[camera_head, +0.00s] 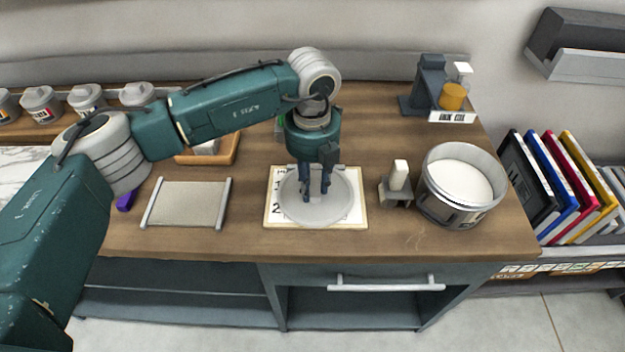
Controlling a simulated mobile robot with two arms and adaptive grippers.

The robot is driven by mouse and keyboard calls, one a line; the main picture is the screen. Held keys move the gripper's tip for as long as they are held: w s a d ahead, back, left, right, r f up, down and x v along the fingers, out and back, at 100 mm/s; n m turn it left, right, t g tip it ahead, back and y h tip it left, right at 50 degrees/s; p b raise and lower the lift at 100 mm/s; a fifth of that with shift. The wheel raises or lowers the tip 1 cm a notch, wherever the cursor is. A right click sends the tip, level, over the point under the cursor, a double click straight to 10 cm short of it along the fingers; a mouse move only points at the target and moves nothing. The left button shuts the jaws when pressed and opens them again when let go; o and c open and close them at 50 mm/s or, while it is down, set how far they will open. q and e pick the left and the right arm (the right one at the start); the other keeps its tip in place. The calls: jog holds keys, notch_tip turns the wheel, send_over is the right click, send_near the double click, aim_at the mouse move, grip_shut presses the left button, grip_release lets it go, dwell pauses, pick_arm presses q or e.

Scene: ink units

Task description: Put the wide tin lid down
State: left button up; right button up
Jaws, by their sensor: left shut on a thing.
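The wide tin lid (336,213) is a round grey disc over a square white mat with printed marks (275,215), in the middle of the worktop. My left gripper (316,196) points down over the lid's centre and is shut on the lid. Whether the lid rests on the mat or hangs just above it I cannot tell. An open wide tin (436,207) with white contents stands to the right. My right gripper is not in view.
A small block on a stand (397,185) sits between the mat and the tin. A flat grey panel (187,203) lies left of the mat. A bottle with orange contents (454,95) stands in a holder at the back right. Several lidded jars (88,98) line the back left.

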aim_at(312, 187)
pick_arm(q)
jog(key=shift+f, duration=0.15)
jog(key=o, duration=1.2)
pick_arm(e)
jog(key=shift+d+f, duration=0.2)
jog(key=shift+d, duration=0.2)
pick_arm(q)
jog(key=shift+r, duration=0.35)
notch_tip(312, 187, up, 12)
jog(key=b, duration=0.3)
jog(key=shift+f, duration=0.1)
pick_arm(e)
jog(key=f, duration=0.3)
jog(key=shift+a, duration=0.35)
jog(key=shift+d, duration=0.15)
